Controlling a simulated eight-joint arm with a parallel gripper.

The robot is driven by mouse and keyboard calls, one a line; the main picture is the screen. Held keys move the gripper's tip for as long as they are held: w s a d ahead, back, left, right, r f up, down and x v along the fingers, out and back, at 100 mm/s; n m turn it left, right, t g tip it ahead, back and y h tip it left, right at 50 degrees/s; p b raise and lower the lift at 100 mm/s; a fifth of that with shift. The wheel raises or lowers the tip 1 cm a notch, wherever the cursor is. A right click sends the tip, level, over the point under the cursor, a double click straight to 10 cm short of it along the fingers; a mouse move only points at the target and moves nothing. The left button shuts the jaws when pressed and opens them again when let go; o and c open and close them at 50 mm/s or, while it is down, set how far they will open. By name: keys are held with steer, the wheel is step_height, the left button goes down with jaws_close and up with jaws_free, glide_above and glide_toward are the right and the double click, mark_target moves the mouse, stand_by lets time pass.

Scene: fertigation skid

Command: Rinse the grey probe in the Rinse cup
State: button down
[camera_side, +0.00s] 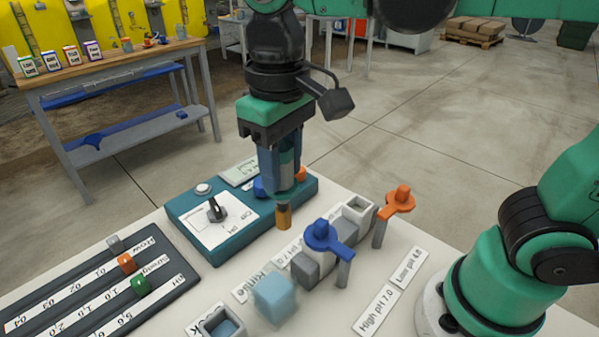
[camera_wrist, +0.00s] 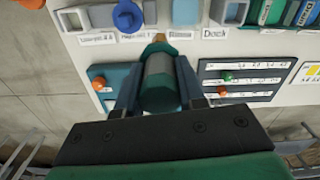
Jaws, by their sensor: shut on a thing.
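My gripper (camera_side: 283,180) is shut on the grey probe (camera_wrist: 158,80), which hangs tip down. The probe's orange-brown tip (camera_side: 284,216) shows below the fingers, above the table beside the teal control box. The wrist view also shows my gripper (camera_wrist: 158,90) with a finger on either side of the probe.
The open Dock (camera_side: 222,326) is at the front. The control box (camera_side: 190,228) has a lever. A slider board (camera_side: 95,292) lies left.

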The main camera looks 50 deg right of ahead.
steer(key=s+a+f+n, duration=0.1)
steer(key=a+f, duration=0.3)
steer(key=f, duration=0.6)
steer(key=shift+s+a+f, duration=0.25)
steer(key=shift+s+f, duration=0.05)
steer(key=shift+s, duration=0.25)
steer(key=shift+r, duration=0.15)
steer(key=shift+r, duration=0.65)
steer(key=shift+f, duration=0.15)
steer(key=shift+f, duration=0.65)
steer(key=shift+r, duration=0.15)
steer(key=shift+r, duration=0.65)
